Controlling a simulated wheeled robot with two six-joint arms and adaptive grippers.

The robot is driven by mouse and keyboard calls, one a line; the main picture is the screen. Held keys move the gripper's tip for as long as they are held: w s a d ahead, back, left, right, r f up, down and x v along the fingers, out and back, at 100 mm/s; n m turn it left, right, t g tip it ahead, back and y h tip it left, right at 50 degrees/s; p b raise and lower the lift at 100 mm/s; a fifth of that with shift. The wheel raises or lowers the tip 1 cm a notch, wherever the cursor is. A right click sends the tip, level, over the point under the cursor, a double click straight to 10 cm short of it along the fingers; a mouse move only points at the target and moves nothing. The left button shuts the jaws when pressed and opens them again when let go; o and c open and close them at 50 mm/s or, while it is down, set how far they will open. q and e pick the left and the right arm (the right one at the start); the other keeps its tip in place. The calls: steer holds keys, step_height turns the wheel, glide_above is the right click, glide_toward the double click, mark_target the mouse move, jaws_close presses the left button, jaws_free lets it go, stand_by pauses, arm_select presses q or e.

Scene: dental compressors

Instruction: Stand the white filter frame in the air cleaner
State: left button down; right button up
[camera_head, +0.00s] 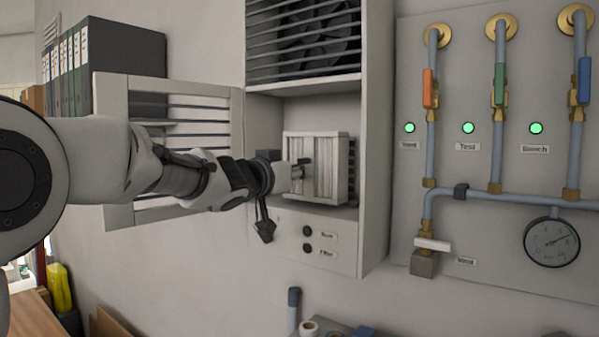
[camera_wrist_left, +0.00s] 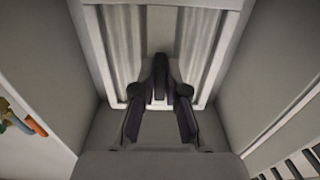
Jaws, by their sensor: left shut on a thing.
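The white filter frame (camera_head: 327,190) has pleated ribs and stands upright in the open compartment of the white air cleaner (camera_head: 372,150). I cannot tell whether its lower edge rests on the compartment floor. My left gripper (camera_head: 300,172) is in front of it, shut on the near face of the frame. In the left wrist view the gripper's dark fingers (camera_wrist_left: 160,95) close in the middle of the frame's lower part, with pleats (camera_wrist_left: 125,50) on both sides. The grip point itself is partly hidden by the fingers. My right gripper is not in view.
The louvred door (camera_head: 116,100) hangs open to the left, behind my arm. A fan grille (camera_head: 305,40) is above the compartment, and two black knobs (camera_head: 307,232) are below. Pipes with coloured valves (camera_head: 430,88) and a gauge (camera_head: 551,243) are on the right panel.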

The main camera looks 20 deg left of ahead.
arm_select(q)
steer(key=shift+s+a, duration=0.1)
steer(key=shift+w+f, duration=0.2)
steer(key=shift+f, duration=0.25)
steer(key=shift+s+a+f+b, duration=0.1)
steer(key=shift+s+f+b, duration=0.05)
steer(key=shift+b, duration=0.15)
steer(key=c, duration=1.1)
jaws_free()
steer(key=shift+c, duration=0.2)
steer(key=shift+o, duration=0.4)
steer(key=o, duration=0.4)
